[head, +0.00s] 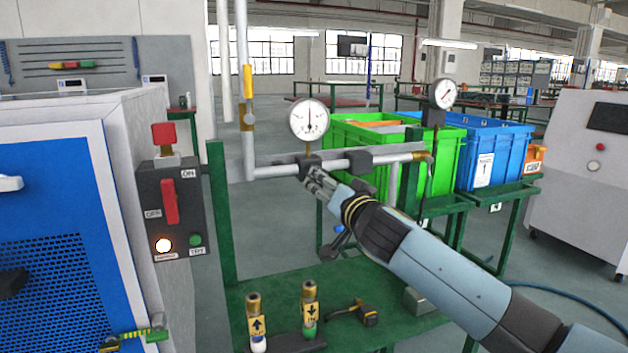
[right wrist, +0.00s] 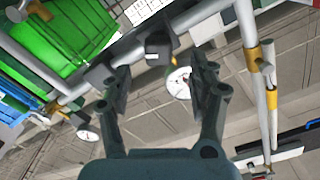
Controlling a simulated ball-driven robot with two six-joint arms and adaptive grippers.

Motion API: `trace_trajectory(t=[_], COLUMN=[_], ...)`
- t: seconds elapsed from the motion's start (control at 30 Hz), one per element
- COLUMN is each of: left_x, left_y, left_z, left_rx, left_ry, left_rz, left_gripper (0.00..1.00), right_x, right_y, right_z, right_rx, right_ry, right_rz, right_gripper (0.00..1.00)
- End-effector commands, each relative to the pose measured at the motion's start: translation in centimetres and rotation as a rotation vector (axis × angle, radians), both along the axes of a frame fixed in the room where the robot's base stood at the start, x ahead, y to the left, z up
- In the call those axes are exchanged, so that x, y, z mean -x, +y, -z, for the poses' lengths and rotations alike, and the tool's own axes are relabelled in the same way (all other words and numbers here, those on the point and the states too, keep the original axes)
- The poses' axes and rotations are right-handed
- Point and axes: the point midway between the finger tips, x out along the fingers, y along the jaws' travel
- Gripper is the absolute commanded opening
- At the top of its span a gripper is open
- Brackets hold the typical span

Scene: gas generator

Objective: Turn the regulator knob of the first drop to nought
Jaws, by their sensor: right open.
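A round white gauge (head: 309,120) stands above a dark regulator body (head: 309,161) on the grey pipe in the head view. My right gripper (head: 311,178) reaches in from the right, just below and in front of that body. In the right wrist view my right gripper (right wrist: 160,68) is open. The dark regulator body (right wrist: 158,46) lies beyond the gap between its fingers, and the gauge (right wrist: 178,83) shows between them. Nothing is visibly gripped. I cannot make out the knob's setting, nor whether a finger touches it. My left gripper is out of view.
A second gauge (head: 445,93) stands farther right along the pipework. Green (head: 440,160) and blue (head: 497,150) crates stand behind. A control box (head: 170,210) with a red lever is at left. Two small tagged cylinders (head: 309,308) stand on the green bench (head: 385,290) below.

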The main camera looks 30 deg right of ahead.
Motion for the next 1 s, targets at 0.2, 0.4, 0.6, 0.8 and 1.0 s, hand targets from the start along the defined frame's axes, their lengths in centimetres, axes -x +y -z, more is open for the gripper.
trace_trajectory(t=[0.2, 0.4, 0.6, 0.8, 1.0], left_x=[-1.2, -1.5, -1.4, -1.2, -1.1], left_y=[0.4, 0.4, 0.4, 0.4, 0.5], left_z=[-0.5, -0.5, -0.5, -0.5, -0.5], left_rx=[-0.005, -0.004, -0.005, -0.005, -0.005], left_ry=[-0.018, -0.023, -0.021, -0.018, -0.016], left_rz=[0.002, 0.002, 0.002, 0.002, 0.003], left_gripper=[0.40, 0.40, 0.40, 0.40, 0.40], right_x=[-4.3, -6.6, -7.1, -7.0, -7.0], right_y=[-1.0, -1.6, -1.7, -1.7, -1.7], right_z=[-0.1, 0.1, 0.1, 0.1, 0.2], right_rx=[-0.002, 0.000, -0.001, -0.001, -0.001], right_ry=[0.001, 0.002, 0.003, 0.003, 0.003], right_rz=[0.002, 0.001, 0.001, 0.001, 0.001], right_gripper=[0.60, 0.60, 0.60, 0.53, 0.27])
